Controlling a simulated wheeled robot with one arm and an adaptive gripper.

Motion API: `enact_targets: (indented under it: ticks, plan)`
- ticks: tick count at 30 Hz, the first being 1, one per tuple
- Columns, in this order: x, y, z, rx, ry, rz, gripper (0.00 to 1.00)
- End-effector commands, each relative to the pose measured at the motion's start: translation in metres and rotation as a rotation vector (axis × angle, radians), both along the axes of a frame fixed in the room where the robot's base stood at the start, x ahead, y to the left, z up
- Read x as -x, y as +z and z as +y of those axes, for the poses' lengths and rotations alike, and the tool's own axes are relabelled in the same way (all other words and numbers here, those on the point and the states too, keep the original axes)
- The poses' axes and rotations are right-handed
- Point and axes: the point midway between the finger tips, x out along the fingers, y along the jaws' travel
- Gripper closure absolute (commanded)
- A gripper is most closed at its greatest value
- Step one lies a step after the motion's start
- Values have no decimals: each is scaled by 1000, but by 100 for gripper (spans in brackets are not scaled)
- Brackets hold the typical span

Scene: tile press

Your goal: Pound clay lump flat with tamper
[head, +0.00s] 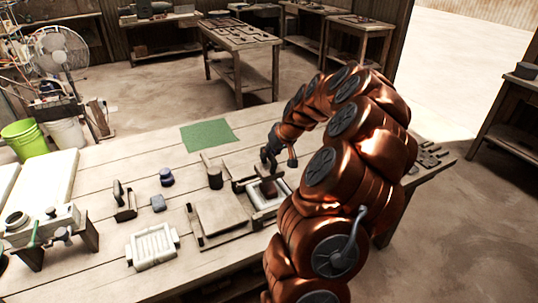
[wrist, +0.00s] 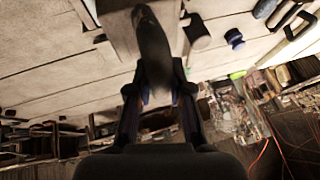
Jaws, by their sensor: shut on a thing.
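My gripper (head: 270,152) is over the right part of the worktable, at the end of my copper-coloured arm. It is shut on the tamper, whose dark rounded handle (wrist: 152,40) stands between the fingers in the wrist view, where my gripper (wrist: 159,88) also shows. Below it in the head view is a pale rectangular frame (head: 257,204) with a reddish-brown mass (head: 268,189) inside. I cannot tell how much of this mass is the clay lump and how much is the tamper's foot, or whether they touch. My arm covers the frame's right side.

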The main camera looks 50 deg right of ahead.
Motion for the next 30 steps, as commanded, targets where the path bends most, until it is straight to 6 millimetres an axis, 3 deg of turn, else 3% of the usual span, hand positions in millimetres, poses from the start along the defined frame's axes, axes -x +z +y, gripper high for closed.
enact_targets:
  ticks: [14,20,27,30]
  plan:
    - [0,-3,0,0,0,-1,100]
    - [0,-29,0,0,-1,-1,100]
    - [0,-77,1,-1,0,2,100]
    - [0,-66,1,-1,1,2,100]
